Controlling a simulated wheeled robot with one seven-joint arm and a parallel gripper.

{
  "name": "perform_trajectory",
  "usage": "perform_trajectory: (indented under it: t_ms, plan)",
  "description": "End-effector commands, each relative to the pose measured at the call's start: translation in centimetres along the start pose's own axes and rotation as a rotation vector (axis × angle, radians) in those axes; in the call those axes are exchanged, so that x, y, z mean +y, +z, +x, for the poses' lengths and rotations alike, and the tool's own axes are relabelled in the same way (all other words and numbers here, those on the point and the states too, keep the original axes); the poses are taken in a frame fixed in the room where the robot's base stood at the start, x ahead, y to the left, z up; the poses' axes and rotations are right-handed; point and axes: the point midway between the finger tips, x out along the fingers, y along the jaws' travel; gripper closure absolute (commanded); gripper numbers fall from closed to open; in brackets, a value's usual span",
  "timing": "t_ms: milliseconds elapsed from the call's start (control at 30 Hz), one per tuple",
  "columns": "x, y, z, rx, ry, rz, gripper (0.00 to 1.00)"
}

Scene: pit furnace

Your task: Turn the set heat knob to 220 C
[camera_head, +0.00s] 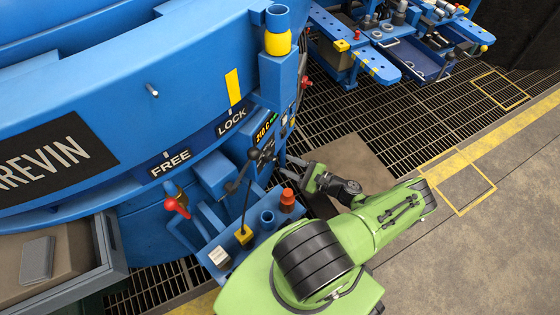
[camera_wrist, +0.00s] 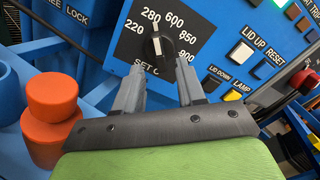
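The set heat knob (camera_wrist: 160,48) is a dark round knob on a black dial plate (camera_wrist: 112,44) marked 220, 280, 600 and higher values. My gripper (camera_wrist: 160,76) is open, one grey finger on each side just below the knob. I cannot tell whether the fingertips touch it. In the head view, my gripper (camera_head: 287,167) reaches the panel on the blue furnace (camera_head: 180,85); the knob is not clear there. A small orange display (camera_head: 265,127) above seems to read 210 C.
LID UP (camera_wrist: 243,54), RESET and LID DOWN buttons sit right of the dial. An orange stepped knob (camera_wrist: 52,102) stands left of my gripper. A black-handled lever (camera_head: 240,186) rises beside my gripper.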

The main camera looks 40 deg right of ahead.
Motion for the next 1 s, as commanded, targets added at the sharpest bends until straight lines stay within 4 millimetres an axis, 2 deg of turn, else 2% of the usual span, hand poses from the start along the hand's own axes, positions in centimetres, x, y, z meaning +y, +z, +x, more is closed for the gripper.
perform_trajectory:
  t_ms: [100, 200, 500, 767, 1000]
  plan:
    - [0.1, -0.1, 2.4, -0.002, 0.002, 0.0, 0.61]
    - [0.1, -0.1, 3.5, -0.001, 0.001, 0.001, 0.61]
    - [0.0, 0.0, 4.0, 0.001, 0.0, 0.0, 0.61]
    - [0.0, 0.0, 4.0, 0.001, 0.001, 0.0, 0.99]
    - [0.0, 0.0, 4.0, 0.001, 0.001, -0.004, 1.0]
